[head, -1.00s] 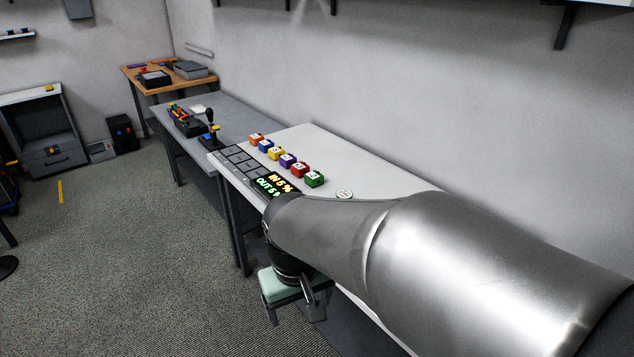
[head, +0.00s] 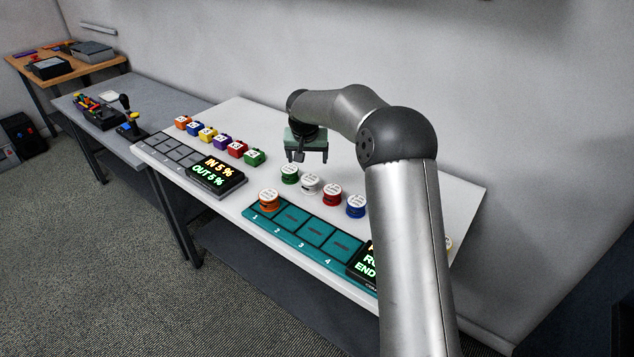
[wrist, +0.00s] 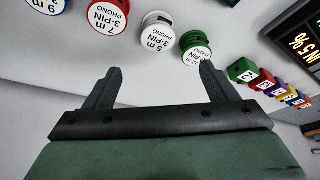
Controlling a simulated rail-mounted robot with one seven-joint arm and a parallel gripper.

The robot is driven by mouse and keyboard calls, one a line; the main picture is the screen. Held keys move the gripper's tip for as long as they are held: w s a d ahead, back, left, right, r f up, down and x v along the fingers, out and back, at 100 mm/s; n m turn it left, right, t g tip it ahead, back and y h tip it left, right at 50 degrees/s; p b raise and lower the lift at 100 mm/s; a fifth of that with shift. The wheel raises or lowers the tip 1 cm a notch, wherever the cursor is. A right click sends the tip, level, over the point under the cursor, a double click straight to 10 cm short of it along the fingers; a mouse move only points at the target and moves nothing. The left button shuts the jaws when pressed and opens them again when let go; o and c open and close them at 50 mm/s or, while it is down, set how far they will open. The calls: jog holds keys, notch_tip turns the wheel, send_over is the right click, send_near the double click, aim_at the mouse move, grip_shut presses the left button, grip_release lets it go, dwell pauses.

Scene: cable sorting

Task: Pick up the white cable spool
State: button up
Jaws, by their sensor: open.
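The white cable spool (head: 309,185) stands on the white table between a green spool (head: 289,174) and a red spool (head: 332,194). In the wrist view the white spool (wrist: 157,32) has a white label reading 5 m 3-PIN PHONO. My gripper (head: 307,157) is above the table, just behind the spools in the head view. In the wrist view my gripper (wrist: 160,70) is open and empty. The white spool appears beyond the fingertips, between their lines, with the green spool (wrist: 195,45) close to the right finger.
A blue spool (head: 356,205) stands right of the red one. A teal tray (head: 283,236) with numbered slots lies in front, an orange spool (head: 269,199) in slot 1. Several coloured blocks (head: 221,142) and a grey tray with a display (head: 217,172) are at left. A wall stands behind.

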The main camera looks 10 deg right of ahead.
aim_at(310, 179)
jog(key=p+x, duration=0.2)
jog(key=x, duration=0.6)
jog(key=shift+f, duration=0.15)
jog(key=shift+p+x, duration=1.1)
jog(key=shift+x, duration=1.6)
jog(key=shift+s, duration=0.15)
jog(key=c, duration=1.1)
